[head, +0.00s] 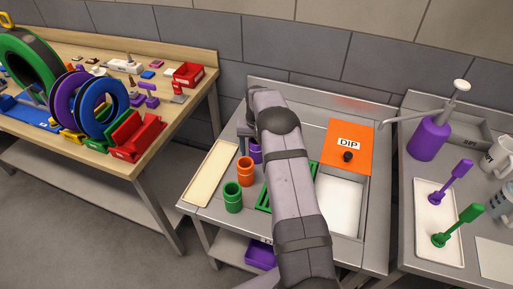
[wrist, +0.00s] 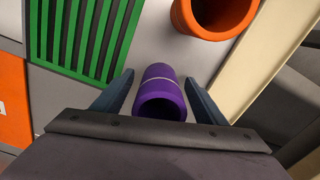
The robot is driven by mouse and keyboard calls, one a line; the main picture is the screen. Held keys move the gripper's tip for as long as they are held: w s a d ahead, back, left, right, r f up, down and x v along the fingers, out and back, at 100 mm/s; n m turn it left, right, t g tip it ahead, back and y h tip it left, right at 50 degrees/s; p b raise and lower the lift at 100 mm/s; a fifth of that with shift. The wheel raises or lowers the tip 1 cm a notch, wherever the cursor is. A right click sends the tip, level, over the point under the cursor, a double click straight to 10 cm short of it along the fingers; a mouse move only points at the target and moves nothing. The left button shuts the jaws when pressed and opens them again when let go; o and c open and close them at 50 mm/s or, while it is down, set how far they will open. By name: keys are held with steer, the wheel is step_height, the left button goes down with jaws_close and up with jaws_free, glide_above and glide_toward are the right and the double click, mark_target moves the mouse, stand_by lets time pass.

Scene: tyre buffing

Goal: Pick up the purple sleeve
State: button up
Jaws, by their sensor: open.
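The purple sleeve (wrist: 160,88) is a short hollow cylinder with a pale band. In the wrist view it sits between the two fingers of my open gripper (wrist: 161,92), with a small gap showing on each side. In the head view the sleeve (head: 255,152) is partly hidden by my arm, behind the orange sleeve. My gripper (head: 245,132) is mostly hidden there too.
An orange sleeve (head: 245,170) and a green sleeve (head: 233,196) stand nearby on the metal table. A green slatted rack (head: 265,198) lies beside them, partly under my arm. A cream tray (head: 212,172) is at the left. An orange DIP lid (head: 345,140) is at the right.

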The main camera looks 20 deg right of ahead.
steer(key=shift+f, duration=0.3)
steer(key=shift+c, duration=0.3)
steer(key=c, duration=1.1)
steer(key=shift+c, duration=0.2)
steer(key=shift+r, duration=0.15)
